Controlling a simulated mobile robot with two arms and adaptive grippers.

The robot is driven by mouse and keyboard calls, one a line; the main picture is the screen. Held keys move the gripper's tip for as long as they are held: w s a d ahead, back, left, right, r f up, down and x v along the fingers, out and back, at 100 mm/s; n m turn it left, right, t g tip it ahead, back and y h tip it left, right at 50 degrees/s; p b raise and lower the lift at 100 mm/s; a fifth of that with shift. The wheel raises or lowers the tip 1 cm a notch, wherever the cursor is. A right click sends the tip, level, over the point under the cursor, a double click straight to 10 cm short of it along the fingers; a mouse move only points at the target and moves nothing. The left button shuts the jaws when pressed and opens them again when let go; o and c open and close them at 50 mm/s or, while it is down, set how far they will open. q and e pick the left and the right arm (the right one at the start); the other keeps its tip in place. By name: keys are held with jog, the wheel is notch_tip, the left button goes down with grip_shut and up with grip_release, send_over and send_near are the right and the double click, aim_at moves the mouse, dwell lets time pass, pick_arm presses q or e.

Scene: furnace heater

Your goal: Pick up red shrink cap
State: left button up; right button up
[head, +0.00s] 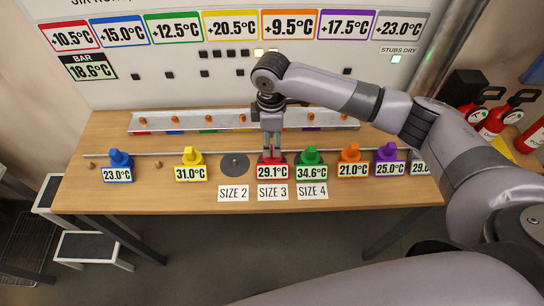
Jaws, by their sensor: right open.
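The red shrink cap (271,161) stands on the wooden table behind the "SIZE 3" card, with a "29.1°C" display on its front. My right gripper (271,150) points down right over it and hides its upper part. The right gripper is open, with its fingers at the top of the cap; I cannot tell whether they touch it. My left gripper is not in view.
A green cap (309,157) stands close to the right of the red one. A dark disc (234,164) lies to its left. Yellow (189,157), blue (119,160), orange (350,155) and purple (387,154) caps line the table (150,195). A long tray (150,122) lies behind.

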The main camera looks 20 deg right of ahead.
aim_at(272, 147)
jog(key=shift+s+f+p, duration=0.15)
jog(key=shift+f+p, duration=0.25)
jog(key=shift+f, duration=1.4)
jog(key=shift+c, duration=0.5)
grip_shut()
